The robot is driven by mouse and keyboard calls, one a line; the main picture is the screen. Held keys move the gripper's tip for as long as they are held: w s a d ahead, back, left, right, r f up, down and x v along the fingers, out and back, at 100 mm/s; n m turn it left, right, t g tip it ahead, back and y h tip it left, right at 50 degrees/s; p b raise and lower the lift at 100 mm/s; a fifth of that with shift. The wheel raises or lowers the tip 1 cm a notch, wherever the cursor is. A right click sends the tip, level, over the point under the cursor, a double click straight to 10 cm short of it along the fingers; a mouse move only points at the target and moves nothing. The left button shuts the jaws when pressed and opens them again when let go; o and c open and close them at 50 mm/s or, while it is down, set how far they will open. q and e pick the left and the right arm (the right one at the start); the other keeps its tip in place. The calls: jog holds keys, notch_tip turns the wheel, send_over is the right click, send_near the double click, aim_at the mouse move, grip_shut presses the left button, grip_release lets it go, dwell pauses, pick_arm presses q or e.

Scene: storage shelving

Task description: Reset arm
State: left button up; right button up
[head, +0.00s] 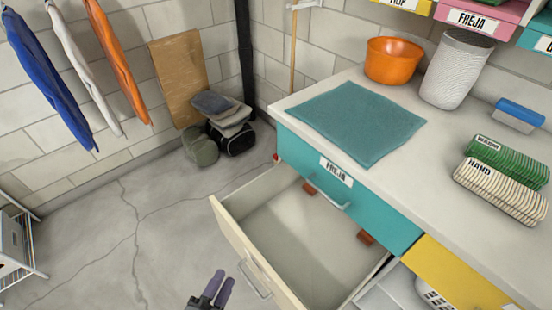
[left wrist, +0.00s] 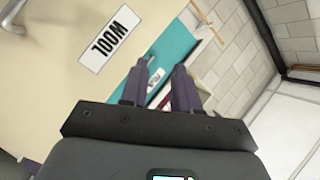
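My left gripper (head: 222,279) shows at the bottom of the head view, in front of a pulled-out drawer with a cream front (head: 238,245). Its two purple fingers are apart with nothing between them; the gap also shows in the left wrist view (left wrist: 164,66). In the left wrist view the cream drawer front (left wrist: 60,85) is close by, with a WOOL label (left wrist: 104,46) and part of a metal handle (left wrist: 14,14). In the head view the gripper is apart from the drawer's handle (head: 255,280). My right gripper is in neither view.
Above the open drawer is a shut teal drawer (head: 378,213). The worktop holds a teal cloth (head: 358,120), an orange bowl (head: 392,61), a white basket (head: 456,70) and rolled towels (head: 500,190). Bags (head: 228,125) lie by the wall. The floor (head: 130,235) left of the drawer is clear.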

pick_arm(q)
jog(key=s+a+f+n+g+y+p, duration=0.1)
jog(key=s+a+n+g+y, duration=0.25)
jog(key=s+n+g, duration=0.3)
jog(key=s+a+f+n+g+y, duration=0.1)
jog(key=s+a+n+g+y, duration=0.1)
jog(key=s+a+n+g, duration=0.35)
notch_tip(320, 180, up, 38)
jog(key=d+r+n+p, duration=0.1)
jog(key=p, duration=3.7)
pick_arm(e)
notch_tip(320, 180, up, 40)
pick_arm(q)
notch_tip(320, 180, down, 62)
jog(key=b, duration=6.1)
jog(key=shift+d+f+g+b, duration=0.2)
jog(key=shift+g+b, duration=0.1)
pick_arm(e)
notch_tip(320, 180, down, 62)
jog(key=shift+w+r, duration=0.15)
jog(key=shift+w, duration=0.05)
pick_arm(q)
jog(key=shift+r, duration=0.2)
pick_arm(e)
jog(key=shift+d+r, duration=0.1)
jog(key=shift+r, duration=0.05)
